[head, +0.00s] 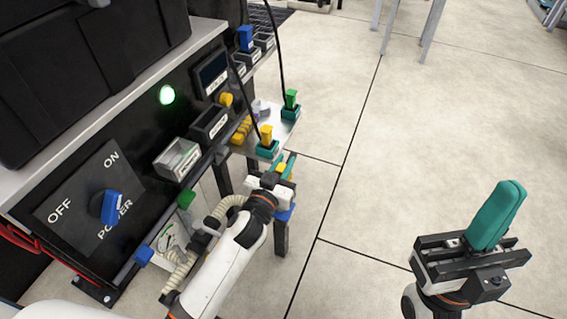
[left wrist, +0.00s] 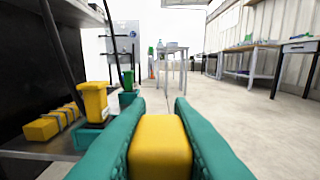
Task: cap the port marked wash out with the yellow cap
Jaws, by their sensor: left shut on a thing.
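My left gripper (head: 284,168) has its teal fingers shut on the yellow cap (left wrist: 160,148), a rounded block that also shows between the fingers in the head view (head: 281,168). It is held in the air right of the panel, beside the small shelf. Labelled ports line the panel front: a grey one (head: 177,159), a black one (head: 209,124) and several smaller ones further back. Their labels are too small to read, so I cannot tell which is wash out. My right gripper (head: 497,215) points up over the floor at the right, its teal fingers together and apparently empty.
A yellow plug (head: 266,135) and a green plug (head: 290,99) stand in teal bases on the shelf, with black cables nearby. A blue power knob (head: 111,208) sticks out from the panel. The floor at right is clear.

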